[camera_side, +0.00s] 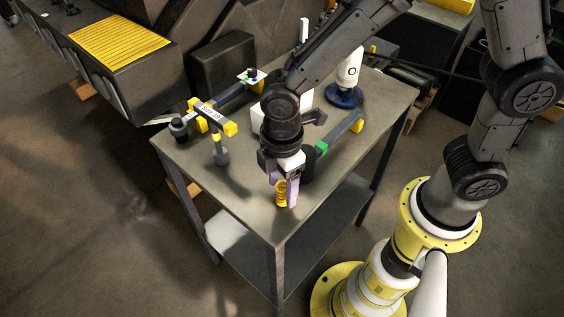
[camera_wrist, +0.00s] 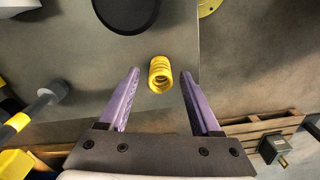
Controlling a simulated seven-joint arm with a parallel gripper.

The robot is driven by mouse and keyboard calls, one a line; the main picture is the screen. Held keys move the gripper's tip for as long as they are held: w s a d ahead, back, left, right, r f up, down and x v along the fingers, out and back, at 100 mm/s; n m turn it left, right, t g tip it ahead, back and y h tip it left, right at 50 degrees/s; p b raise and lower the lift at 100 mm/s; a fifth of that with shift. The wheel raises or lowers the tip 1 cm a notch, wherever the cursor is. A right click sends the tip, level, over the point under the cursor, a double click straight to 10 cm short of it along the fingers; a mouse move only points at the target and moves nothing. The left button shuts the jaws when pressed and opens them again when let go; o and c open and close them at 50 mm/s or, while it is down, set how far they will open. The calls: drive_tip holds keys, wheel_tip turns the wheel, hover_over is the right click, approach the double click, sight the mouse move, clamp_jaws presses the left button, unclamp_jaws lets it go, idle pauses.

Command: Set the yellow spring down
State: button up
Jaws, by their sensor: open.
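The yellow spring (camera_side: 281,193) stands on the grey table top close to its front corner. In the wrist view the spring (camera_wrist: 160,75) is seen from above, between and just beyond the two purple fingers. My gripper (camera_side: 281,191) is low at the table, with its fingers around the spring. In the wrist view my gripper (camera_wrist: 161,88) is open, with a gap on both sides of the spring. The side view partly hides the spring behind a finger.
The table (camera_side: 240,203) ends close to the spring. A yellow-and-grey frame (camera_side: 212,115) with a label stands to the left. A blue round base (camera_side: 344,96) is at the back. A dark disc (camera_wrist: 126,12) lies beyond the spring in the wrist view.

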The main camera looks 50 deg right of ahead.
sight(282, 186)
wheel_tip(282, 186, up, 10)
drive_tip(key=s+d+r+m+t, duration=0.2)
drive_tip(key=s+d+r+m, duration=0.1)
drive_tip(key=s+d+m, duration=0.2)
drive_tip(key=s+d+r+m+t, duration=0.3)
drive_tip(key=d+m, duration=0.7)
drive_tip(key=d, duration=0.4)
drive_tip(key=shift+s+r+t, duration=0.3)
drive_tip(key=shift+s+r, duration=0.3)
drive_tip(key=shift+s, duration=0.7)
drive_tip(key=shift+d, duration=0.1)
